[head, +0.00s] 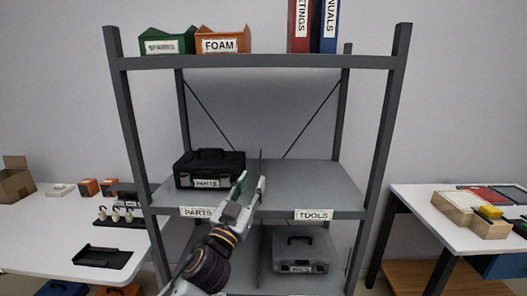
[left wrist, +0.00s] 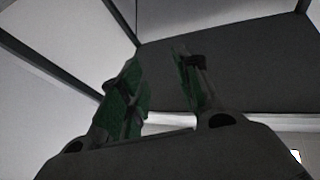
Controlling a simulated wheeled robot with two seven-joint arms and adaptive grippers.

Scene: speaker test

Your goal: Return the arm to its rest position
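My left gripper (head: 250,188) is in front of the shelf unit's middle shelf, close to the upright divider and right of the black case. In the left wrist view its two green-padded fingers (left wrist: 158,85) stand apart with nothing between them, so it is open and empty. The black case (head: 209,169), labelled PARTS, sits upright on the left part of the middle shelf (head: 310,185). The gripper is close to the case's right front corner; I cannot tell if they touch. My right gripper is not in view.
A grey case (head: 300,250) stands on the lower shelf. Bins and red (head: 301,25) and blue binders stand on top. A white table (head: 50,235) with small items is at left; another table (head: 425,205) with boxes is at right. The middle shelf's right side is clear.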

